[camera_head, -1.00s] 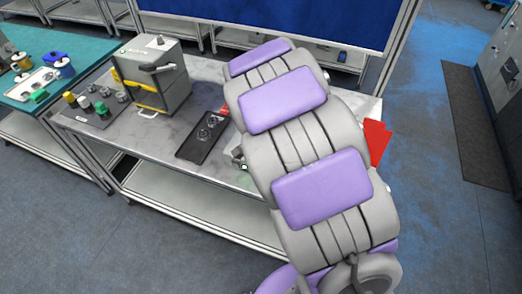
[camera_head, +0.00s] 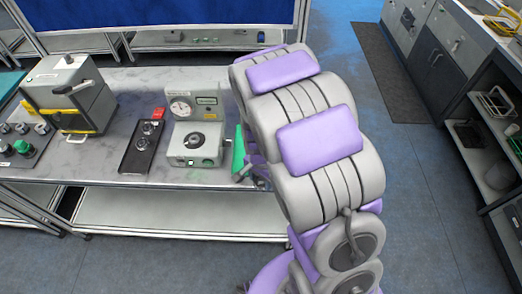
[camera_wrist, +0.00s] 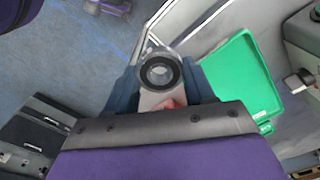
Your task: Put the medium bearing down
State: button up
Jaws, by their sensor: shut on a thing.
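A ring-shaped bearing (camera_wrist: 160,71), dark-rimmed with a pale centre, is in the wrist view between the fingers of my gripper (camera_wrist: 161,84). I take it as the medium bearing. My gripper is shut on it and holds it beyond the table's front edge, with blue floor behind it. In the head view my arm covers the bearing. A black tray (camera_head: 132,165) with a couple of round dark parts (camera_head: 146,134) lies on the grey table (camera_head: 85,172). A green tray (camera_wrist: 246,78) is right of the gripper in the wrist view, and shows beside my arm in the head view (camera_head: 238,152).
A grey device with a round gauge (camera_head: 194,132) stands right of the black tray. A red piece (camera_head: 155,113) lies behind the tray. Cabinets (camera_head: 430,55) stand at right.

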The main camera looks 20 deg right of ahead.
jog(key=w, duration=0.5)
jog(key=w+f+b, duration=0.1)
jog(key=w, duration=0.9)
jog(key=shift+w+a+f, duration=0.1)
jog(key=shift+w+f, duration=0.15)
notch_tip(320, 180, down, 4)
jog(key=shift+r+b, duration=0.2)
jog(key=shift+b, duration=0.4)
jog(key=shift+r, duration=0.1)
jog(key=o, duration=1.3)
jog(key=shift+c, duration=0.2)
